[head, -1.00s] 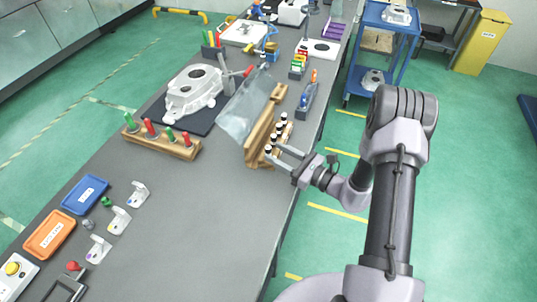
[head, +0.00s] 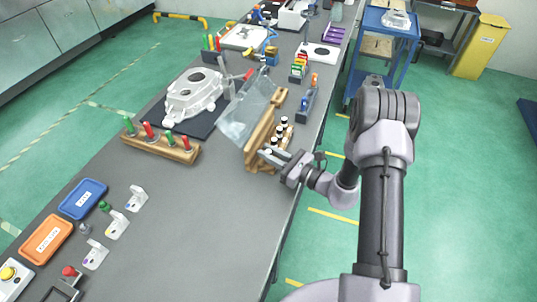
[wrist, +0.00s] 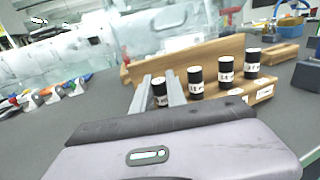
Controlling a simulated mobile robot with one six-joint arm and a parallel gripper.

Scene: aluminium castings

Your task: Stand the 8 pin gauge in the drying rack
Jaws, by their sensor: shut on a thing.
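A wooden stand (head: 262,140) at the bench's right edge holds several upright black pieces with white tops and white labels (wrist: 226,72). These look like the pin gauges. My gripper (head: 272,154) reaches in from the right at the stand's near end. In the wrist view, my gripper (wrist: 160,82) is shut on one black, white-topped pin gauge (wrist: 160,90), with a finger on each side. Its label is mostly hidden and I cannot read an 8. I cannot tell whether it is still seated in the stand. I cannot tell which holder is the drying rack.
A clear tilted sheet (head: 245,108) stands left of the wooden stand. A wooden block (head: 160,146) with red and green handled pins and a casting (head: 195,92) on a dark mat lie left. Coloured racks (head: 300,66) stand behind. The near right bench top is clear.

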